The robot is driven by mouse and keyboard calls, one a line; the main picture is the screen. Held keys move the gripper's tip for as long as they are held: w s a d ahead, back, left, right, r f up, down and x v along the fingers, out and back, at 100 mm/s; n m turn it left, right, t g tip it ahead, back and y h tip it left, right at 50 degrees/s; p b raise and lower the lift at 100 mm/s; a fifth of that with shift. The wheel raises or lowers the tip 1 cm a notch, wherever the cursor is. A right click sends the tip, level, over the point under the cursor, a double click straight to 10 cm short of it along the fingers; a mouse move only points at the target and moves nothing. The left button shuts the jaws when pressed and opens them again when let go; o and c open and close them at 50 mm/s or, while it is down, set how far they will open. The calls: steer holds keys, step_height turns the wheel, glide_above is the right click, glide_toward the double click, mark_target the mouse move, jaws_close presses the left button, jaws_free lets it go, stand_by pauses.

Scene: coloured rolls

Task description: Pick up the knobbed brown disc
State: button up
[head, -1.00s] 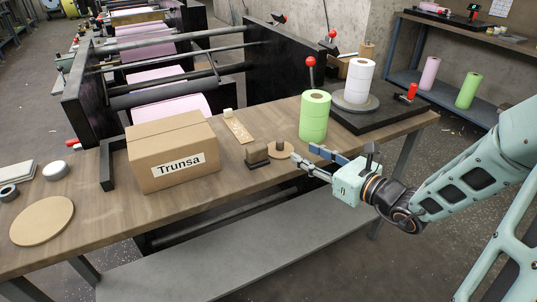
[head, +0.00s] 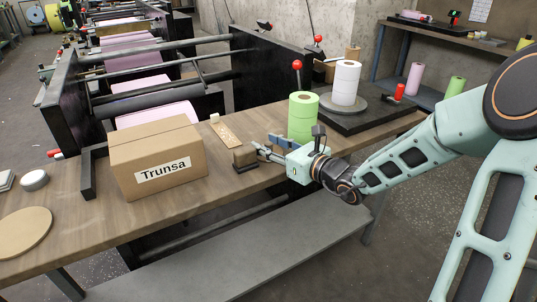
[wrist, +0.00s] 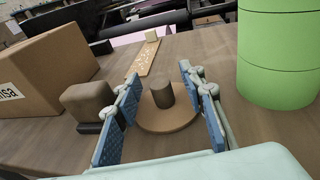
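The knobbed brown disc (wrist: 182,119) lies flat on the wooden table in the wrist view, with its dark brown knob (wrist: 162,93) standing upright at its middle. My gripper (wrist: 158,80) is open, with one blue-padded finger on each side of the knob. A gap shows between the knob and each pad, so nothing is held. In the head view my gripper (head: 269,147) is low over the table and hides most or all of the disc.
A brown block on a dark base (wrist: 88,104) stands close left of the left finger. A green roll (wrist: 278,55) stands to the right. A cardboard box (head: 157,155) is farther left. A speckled wooden strip (wrist: 144,58) lies behind the disc.

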jaws_close()
steer(key=shift+r, duration=0.1)
stand_by(0.4)
